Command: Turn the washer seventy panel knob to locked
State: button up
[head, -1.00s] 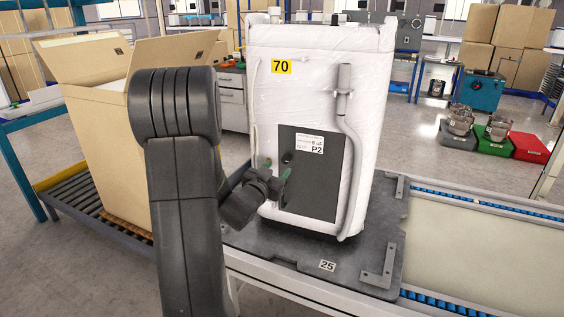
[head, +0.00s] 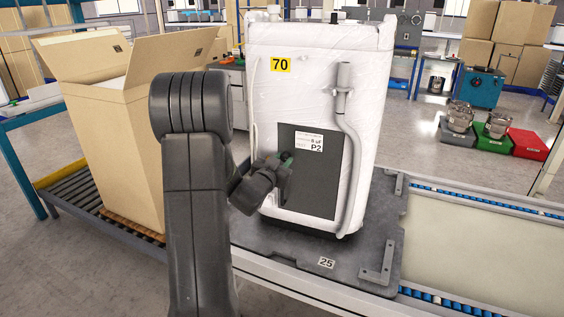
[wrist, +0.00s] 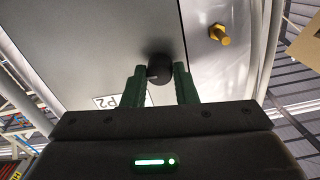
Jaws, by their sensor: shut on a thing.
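The washer (head: 315,95) marked with a yellow 70 label stands upright, wrapped in white film, on a dark pallet plate. Its dark grey panel (head: 318,185) carries a white P2 label and also fills much of the wrist view (wrist: 110,50). The round black knob (wrist: 159,66) sticks out of the panel between the two green fingers of my gripper (wrist: 160,75). In the head view my gripper (head: 286,158) is at the upper left of the panel and hides the knob. It is shut on the knob. The knob's pointer and position marks cannot be made out.
A grey hose (head: 349,150) runs down the washer's right side. An open cardboard box (head: 115,150) stands on rollers at left. The conveyor (head: 480,240) at right is clear.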

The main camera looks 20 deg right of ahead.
jog(key=shift+f+b, duration=0.1)
jog(key=shift+b, duration=0.3)
jog(key=m+b, duration=0.2)
jog(key=b, duration=0.1)
jog(key=shift+f+m, duration=0.15)
jog(key=shift+m, duration=0.25)
jog(key=m+b, duration=0.5)
jog(key=shift+y, duration=0.3)
jog(key=m+b, duration=0.4)
jog(key=m, duration=0.1)
jog(key=shift+s+d+r+m+y+b, duration=0.1)
jog(key=shift+r+m+y+b, duration=0.1)
jog(key=shift+m+b, duration=0.7)
jog(key=shift+r+m+y+b, duration=0.15)
jog(key=shift+m+b, duration=0.35)
jog(key=shift+m, duration=0.7)
jog(key=o, duration=1)
